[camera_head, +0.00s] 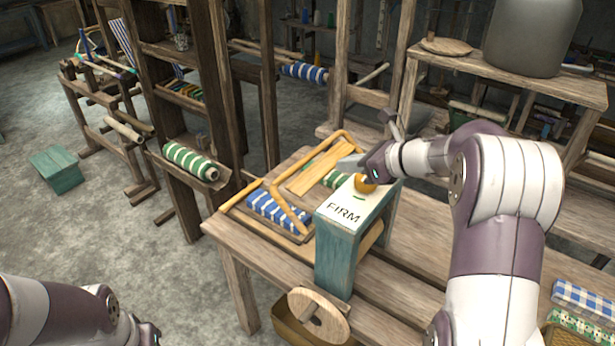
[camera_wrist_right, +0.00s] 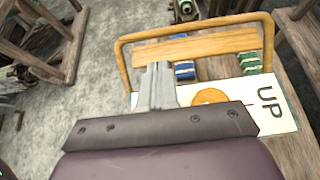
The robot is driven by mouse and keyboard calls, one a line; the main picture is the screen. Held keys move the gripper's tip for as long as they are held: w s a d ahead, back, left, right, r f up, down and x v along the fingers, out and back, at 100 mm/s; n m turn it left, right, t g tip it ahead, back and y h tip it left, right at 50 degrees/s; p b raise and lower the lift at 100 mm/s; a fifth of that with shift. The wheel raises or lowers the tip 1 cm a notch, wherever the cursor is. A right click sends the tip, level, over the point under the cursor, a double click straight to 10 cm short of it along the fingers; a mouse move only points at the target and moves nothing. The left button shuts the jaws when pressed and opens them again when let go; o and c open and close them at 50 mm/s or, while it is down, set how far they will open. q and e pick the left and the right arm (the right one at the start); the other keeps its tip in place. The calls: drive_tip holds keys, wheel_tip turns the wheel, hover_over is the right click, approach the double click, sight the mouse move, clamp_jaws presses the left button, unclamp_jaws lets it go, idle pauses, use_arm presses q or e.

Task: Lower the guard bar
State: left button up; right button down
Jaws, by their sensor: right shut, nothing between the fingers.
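The guard bar (camera_head: 300,157) is a yellow-orange wooden frame standing over the small loom bed on the bench. In the right wrist view the bar (camera_wrist_right: 195,29) arches across the top, beyond my fingers. My right gripper (camera_head: 349,163) is shut and empty, just above the teal box's top and close to the bar's right end. In the wrist view its grey fingers (camera_wrist_right: 158,72) overlap the wooden slat (camera_wrist_right: 205,50); I cannot tell whether they touch anything. My left arm shows at the lower left, but its gripper is out of view.
Blue-striped cloth (camera_head: 272,212) lies within the frame. A wooden wheel (camera_head: 320,317) fronts the box.

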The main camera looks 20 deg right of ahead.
sight(298, 169)
drive_tip(key=shift+w+a+f+b, duration=0.15)
drive_tip(key=shift+a+f+b, duration=0.05)
drive_tip(key=shift+f+b, duration=0.7)
drive_tip(key=shift+w+a+r, duration=0.25)
drive_tip(key=shift+w+a, duration=0.15)
drive_tip(key=shift+a, duration=0.05)
drive_tip(key=p+x, duration=0.1)
drive_tip(key=x, duration=0.8)
drive_tip(key=shift+w+a+p, duration=0.1)
drive_tip(key=shift+w+p, duration=0.2)
drive_tip(key=shift+p, duration=0.05)
drive_tip(key=shift+w+a+f, duration=0.25)
drive_tip(key=shift+w+f, duration=0.05)
drive_tip(key=shift+w, duration=0.15)
use_arm(q)
drive_tip(key=shift+f, duration=0.9)
use_arm(e)
drive_tip(key=shift+s+r, duration=0.1)
